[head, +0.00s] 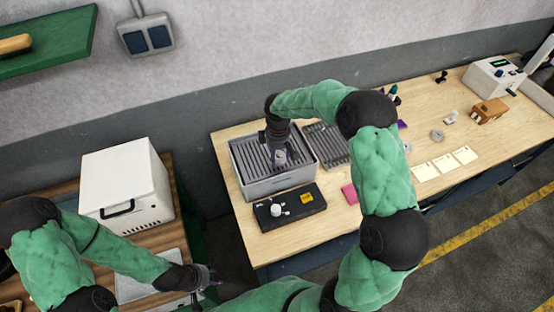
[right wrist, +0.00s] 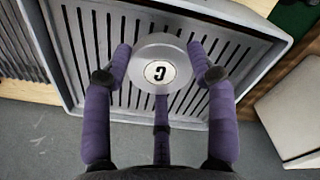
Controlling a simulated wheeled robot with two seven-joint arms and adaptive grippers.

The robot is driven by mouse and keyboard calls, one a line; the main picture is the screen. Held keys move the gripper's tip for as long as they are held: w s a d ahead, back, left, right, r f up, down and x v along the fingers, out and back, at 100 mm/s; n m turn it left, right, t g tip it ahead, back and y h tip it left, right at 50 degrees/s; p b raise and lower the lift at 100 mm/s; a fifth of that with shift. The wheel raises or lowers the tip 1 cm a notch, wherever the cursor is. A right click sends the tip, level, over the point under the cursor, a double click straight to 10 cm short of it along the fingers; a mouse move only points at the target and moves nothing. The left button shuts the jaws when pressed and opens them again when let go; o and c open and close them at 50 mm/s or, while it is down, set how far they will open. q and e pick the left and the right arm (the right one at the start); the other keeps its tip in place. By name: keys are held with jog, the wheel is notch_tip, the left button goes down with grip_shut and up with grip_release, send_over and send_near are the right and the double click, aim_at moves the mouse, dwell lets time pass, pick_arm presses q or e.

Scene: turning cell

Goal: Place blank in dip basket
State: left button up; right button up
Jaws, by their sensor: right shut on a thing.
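The blank is a round metal piece with a white label marked with a dark letter (right wrist: 160,72). In the right wrist view it sits between the purple fingers of my right gripper (right wrist: 160,85), which is shut on it. In the head view my right gripper (head: 279,150) points down over the grey slotted basket (head: 282,185), with the blank (head: 280,157) at its tips. The basket's slotted floor lies beneath; I cannot tell whether the blank touches it. My left gripper (head: 205,278) is far to the lower left, near the other bench; its fingers are too small to judge.
A slotted grey rack (head: 335,150) stands right of the basket. A white box (head: 125,180) stands on the left bench. White cards (head: 445,163) lie further right.

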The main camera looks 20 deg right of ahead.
aim_at(277, 156)
jog(key=f, duration=0.3)
jog(key=shift+w+a+f, duration=0.1)
jog(key=shift+w+f, duration=0.1)
jog(key=shift+s, duration=0.1)
jog(key=shift+f, duration=0.2)
jog(key=o, duration=1.3)
jog(key=shift+r, duration=0.2)
notch_tip(277, 156, up, 12)
jog(key=shift+r, duration=0.1)
